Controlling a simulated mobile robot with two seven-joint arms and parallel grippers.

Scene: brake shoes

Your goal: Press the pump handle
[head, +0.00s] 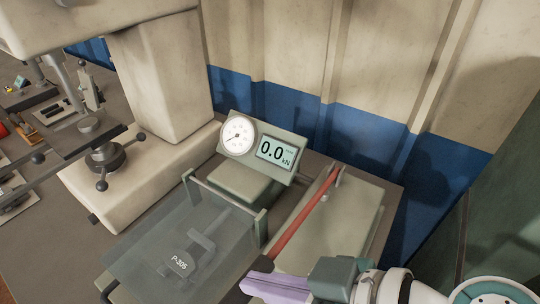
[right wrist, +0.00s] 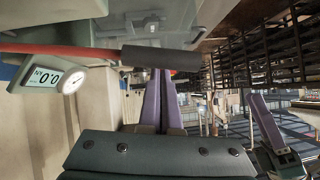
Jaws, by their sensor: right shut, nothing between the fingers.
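The pump handle is a red lever (head: 308,212) rising toward a pivot on the pale pump body (head: 345,225). In the right wrist view its red bar (right wrist: 85,50) ends in a dark grey grip (right wrist: 160,58). My right gripper (head: 253,283) has purple fingers and is shut and empty at the handle's near end. In the right wrist view its fingertips (right wrist: 160,72) are right by the grip; I cannot tell whether they touch. A purple-fingered part, seemingly my left gripper (right wrist: 268,122), shows at the lower right of the wrist view.
A gauge box with a round dial (head: 238,136) and a display (head: 275,151) reading 0.0 kN stands behind. A large pale press frame (head: 160,85) stands further left, and a blue-and-cream wall (head: 350,130) behind.

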